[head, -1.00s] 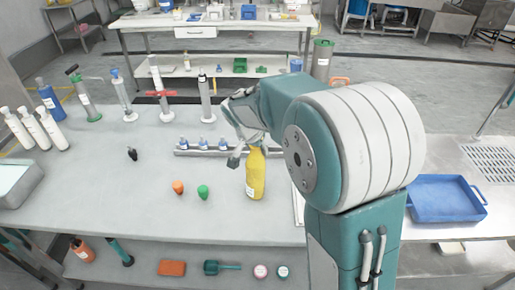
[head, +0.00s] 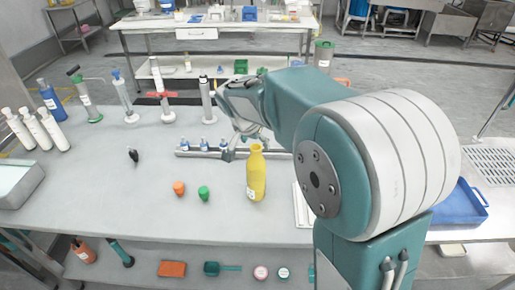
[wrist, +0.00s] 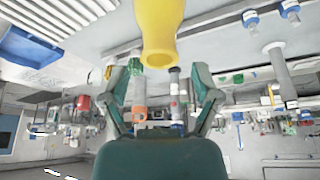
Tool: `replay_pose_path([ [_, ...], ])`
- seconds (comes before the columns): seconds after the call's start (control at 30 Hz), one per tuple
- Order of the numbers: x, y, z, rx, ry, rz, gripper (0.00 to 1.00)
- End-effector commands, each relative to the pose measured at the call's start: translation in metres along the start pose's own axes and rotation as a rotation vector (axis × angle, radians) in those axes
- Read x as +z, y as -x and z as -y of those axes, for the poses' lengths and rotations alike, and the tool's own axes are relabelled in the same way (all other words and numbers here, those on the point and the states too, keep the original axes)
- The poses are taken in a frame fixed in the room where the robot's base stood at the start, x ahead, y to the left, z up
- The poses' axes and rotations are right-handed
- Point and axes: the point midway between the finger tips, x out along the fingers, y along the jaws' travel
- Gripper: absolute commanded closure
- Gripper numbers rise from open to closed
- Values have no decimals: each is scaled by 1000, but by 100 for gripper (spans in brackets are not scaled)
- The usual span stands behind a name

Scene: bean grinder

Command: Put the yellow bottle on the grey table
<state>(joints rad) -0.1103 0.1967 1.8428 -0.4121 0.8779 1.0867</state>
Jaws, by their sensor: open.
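The yellow bottle (head: 257,177) stands upright on the grey table (head: 130,215), right of a small green piece (head: 203,193) and an orange piece (head: 179,188). My gripper (head: 246,148) is behind and a little above the bottle's neck, apart from it as far as I can tell. My arm covers part of the table's right side. In the wrist view, the bottle's neck and mouth (wrist: 160,35) hang in from the top of the upside-down picture. There my gripper (wrist: 163,95) shows two spread fingers with nothing held between them.
A low rack with small blue-capped bottles (head: 205,146) lies behind the gripper. Tall cylinders (head: 206,98) stand at the table's back. A blue tray (head: 465,205) is at the right, partly behind my arm. The table's front left is clear.

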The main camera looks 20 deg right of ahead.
Motion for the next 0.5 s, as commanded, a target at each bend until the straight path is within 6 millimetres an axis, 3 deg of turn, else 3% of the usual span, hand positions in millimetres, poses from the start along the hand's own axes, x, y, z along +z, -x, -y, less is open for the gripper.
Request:
replay_pose_path([
  [0.2, 0, 46, 1, -4, -1, -2, 20],
  [0.5, 1, 74, -3, -3, 7, 2, 20],
])
